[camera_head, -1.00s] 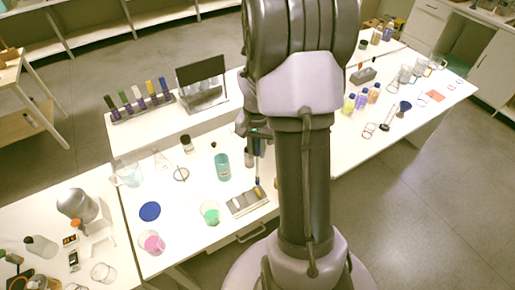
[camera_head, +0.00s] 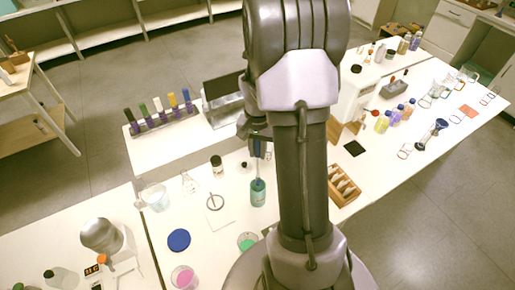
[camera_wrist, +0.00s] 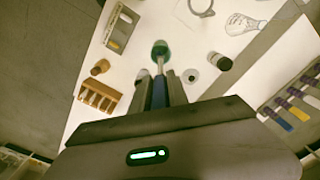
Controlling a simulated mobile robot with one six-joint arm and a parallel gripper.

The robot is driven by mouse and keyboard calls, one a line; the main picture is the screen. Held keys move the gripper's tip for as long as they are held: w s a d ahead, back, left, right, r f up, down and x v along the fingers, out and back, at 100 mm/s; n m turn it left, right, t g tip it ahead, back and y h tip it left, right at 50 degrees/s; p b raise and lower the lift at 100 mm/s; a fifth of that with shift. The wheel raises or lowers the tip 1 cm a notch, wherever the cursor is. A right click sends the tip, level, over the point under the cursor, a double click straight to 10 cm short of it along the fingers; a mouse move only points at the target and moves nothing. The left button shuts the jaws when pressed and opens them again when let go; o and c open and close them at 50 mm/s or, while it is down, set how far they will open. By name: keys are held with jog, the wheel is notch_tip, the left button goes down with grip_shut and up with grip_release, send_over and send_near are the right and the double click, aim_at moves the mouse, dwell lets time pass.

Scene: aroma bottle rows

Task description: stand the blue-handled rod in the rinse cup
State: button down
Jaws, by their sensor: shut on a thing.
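My gripper (camera_head: 257,137) is shut on the blue-handled rod (camera_wrist: 159,92), whose blue handle lies between the fingers in the wrist view. The rod points down, and its pale lower end meets the mouth of a teal cylindrical container (camera_head: 258,194), which looks like the rinse cup. The container also shows as a dark green round shape in the wrist view (camera_wrist: 160,47). In the head view my gripper is right above this container, which stands upright on the white table. I cannot tell how deep the rod's tip is inside it.
A dark-capped bottle (camera_head: 217,167) and a ring stand (camera_head: 215,202) are left of the container. A green-liquid cup (camera_head: 248,242), a blue disc (camera_head: 179,240) and a pink-liquid cup (camera_head: 184,278) are nearer. A wooden rack (camera_head: 343,186) is right of my arm.

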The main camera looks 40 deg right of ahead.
aim_at(258, 176)
notch_tip(258, 176, down, 14)
jog(key=b, duration=1.1)
jog(key=c, duration=1.2)
grip_release()
notch_tip(258, 176, up, 18)
jog(key=p, duration=0.4)
jog(key=shift+f, duration=0.2)
